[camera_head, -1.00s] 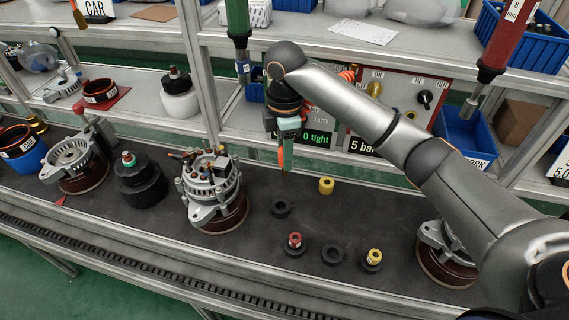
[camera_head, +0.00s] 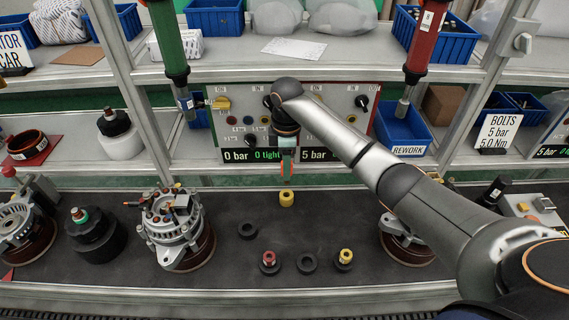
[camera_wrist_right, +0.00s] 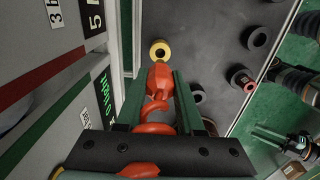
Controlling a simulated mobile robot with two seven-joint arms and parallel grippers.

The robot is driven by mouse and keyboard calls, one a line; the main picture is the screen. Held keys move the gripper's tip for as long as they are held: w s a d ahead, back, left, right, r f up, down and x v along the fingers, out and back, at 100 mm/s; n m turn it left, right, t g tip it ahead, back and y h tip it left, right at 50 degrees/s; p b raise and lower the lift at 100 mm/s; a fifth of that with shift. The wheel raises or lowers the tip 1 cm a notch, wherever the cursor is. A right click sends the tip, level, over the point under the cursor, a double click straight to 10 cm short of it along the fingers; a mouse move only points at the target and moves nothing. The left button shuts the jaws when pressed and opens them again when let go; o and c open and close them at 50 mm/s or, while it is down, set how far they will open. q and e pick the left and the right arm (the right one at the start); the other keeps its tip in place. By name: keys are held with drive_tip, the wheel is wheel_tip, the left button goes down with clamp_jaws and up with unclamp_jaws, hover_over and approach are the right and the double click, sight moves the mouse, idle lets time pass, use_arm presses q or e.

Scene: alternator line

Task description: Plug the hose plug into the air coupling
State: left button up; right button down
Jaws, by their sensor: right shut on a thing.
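My right gripper (camera_head: 287,165) hangs in front of the control panel, fingers down. It is shut on an orange-red plug, the hose plug (camera_wrist_right: 158,78), which shows between the green fingers in the right wrist view. An orange coil curls behind the plug. The panel (camera_head: 228,136) carries a yellow handle (camera_head: 220,103) and dark round fittings; I cannot tell which is the air coupling, and my right arm hides part of the panel. The plug is apart from the panel. My left gripper (camera_wrist_right: 270,135) seems to show at the right of the wrist view, small and dark; its opening is unclear.
A yellow ring-shaped part (camera_head: 286,198) stands on the dark belt below my right gripper. Black rings (camera_head: 247,230) and red and yellow capped parts (camera_head: 269,258) lie nearer. An alternator (camera_head: 176,230) stands left. A green tool (camera_head: 168,40) and a red tool (camera_head: 426,35) hang beside the panel.

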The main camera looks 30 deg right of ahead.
sight(286, 183)
drive_tip(key=shift+f, duration=2.35)
drive_tip(key=shift+f, duration=0.2)
drive_tip(key=shift+f, duration=0.4)
drive_tip(key=shift+f, duration=0.2)
drive_tip(key=shift+f, duration=0.45)
drive_tip(key=shift+f, duration=0.25)
drive_tip(key=shift+c, duration=2.3)
unclamp_jaws()
drive_tip(key=shift+r, duration=0.1)
